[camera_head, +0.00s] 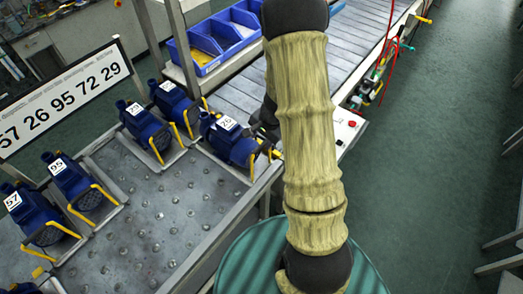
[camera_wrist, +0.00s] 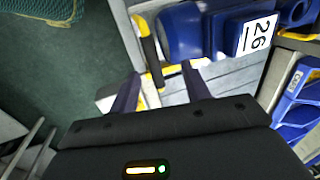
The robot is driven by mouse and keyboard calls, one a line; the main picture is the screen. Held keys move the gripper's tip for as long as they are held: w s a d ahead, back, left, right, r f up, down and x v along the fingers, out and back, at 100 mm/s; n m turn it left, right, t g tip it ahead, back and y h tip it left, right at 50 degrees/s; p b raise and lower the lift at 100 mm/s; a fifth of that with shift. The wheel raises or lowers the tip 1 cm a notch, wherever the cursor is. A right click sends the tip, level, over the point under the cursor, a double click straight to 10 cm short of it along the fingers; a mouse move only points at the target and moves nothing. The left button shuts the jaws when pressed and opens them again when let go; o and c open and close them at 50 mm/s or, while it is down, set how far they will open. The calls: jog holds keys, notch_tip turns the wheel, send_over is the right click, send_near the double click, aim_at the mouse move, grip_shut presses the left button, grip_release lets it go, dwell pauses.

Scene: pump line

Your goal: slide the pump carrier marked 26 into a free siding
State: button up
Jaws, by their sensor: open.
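The blue pump marked 26 (camera_head: 238,148) sits on a grey carrier at the ball table's right edge, beside the roller conveyor. The pump also shows in the wrist view (camera_wrist: 188,32), its label facing up. A yellow-and-black handle (camera_wrist: 148,50) stands at its near side. My gripper (camera_wrist: 160,75) is open, its two dark fingers on either side of the handle's lower end in the picture. I cannot tell whether they touch it. In the head view my gripper is mostly hidden behind my arm, just right of the pump.
Pumps marked 29 (camera_head: 146,130), apparently 72 (camera_head: 176,104), 95 (camera_head: 75,183) and 57 (camera_head: 35,217) stand on carriers on the ball table (camera_head: 165,215). The table's middle and front are bare. A sign (camera_head: 62,98) reads 57 26 95 72 29. Blue bins (camera_head: 212,45) stand behind.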

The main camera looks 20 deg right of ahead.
aim_at(262, 146)
jog(key=b+x, duration=0.2)
jog(key=s+b+x, duration=0.1)
jog(key=x, duration=0.1)
jog(key=shift+w+d+f, duration=0.1)
jog(key=shift+d+f, duration=0.1)
jog(key=shift+d, duration=0.05)
jog(key=shift+w+a+f+b, duration=0.15)
jog(key=shift+w+f+b, duration=0.05)
jog(key=shift+f+b, duration=0.2)
grip_shut()
